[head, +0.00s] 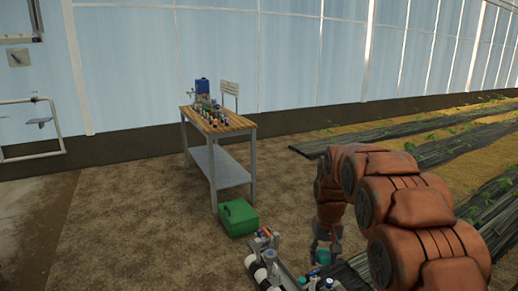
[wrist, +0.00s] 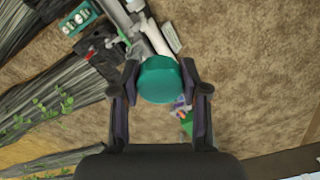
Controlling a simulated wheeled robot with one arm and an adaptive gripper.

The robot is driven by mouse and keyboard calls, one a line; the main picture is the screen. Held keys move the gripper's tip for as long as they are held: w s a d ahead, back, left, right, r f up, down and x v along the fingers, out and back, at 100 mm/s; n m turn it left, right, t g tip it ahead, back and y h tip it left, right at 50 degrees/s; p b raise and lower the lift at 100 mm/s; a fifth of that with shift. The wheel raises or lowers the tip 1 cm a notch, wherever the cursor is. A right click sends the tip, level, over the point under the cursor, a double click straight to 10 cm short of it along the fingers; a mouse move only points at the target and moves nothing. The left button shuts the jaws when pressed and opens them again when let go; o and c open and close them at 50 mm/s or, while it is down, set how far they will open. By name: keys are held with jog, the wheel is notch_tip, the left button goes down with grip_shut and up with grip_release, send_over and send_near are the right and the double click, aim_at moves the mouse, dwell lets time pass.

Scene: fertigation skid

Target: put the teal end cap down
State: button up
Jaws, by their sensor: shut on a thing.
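The teal end cap (wrist: 159,80) is a round teal piece held between the two fingers of my gripper (wrist: 160,88) in the wrist view. My gripper is shut on it, with one finger on each side. In the head view the teal end cap (head: 323,256) shows small at the lower end of my arm, and my gripper (head: 322,250) is partly hidden there. It is close to the skid (head: 285,277) at the bottom edge. I cannot tell whether the cap touches anything below it.
A wooden-topped table (head: 218,124) with a blue device (head: 202,86) and several small parts stands at the back. A green box (head: 238,217) sits on the soil before it. Black-covered plant rows (head: 420,130) lie to the right. Bare soil on the left is clear.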

aim_at(325, 257)
jog(key=shift+s+r+p, duration=0.25)
jog(key=shift+r+p, duration=0.45)
jog(key=shift+p, duration=0.8)
jog(key=shift+s+r+p, duration=0.2)
jog(key=shift+r+p, duration=0.55)
jog(key=shift+p, duration=0.7)
jog(key=shift+s+r+p, duration=0.25)
jog(key=shift+r+p, duration=0.45)
jog(key=shift+p, duration=0.8)
jog(key=s+r+p, duration=0.1)
jog(key=p, duration=0.2)
jog(key=shift+d, duration=0.1)
jog(key=shift+p, duration=0.3)
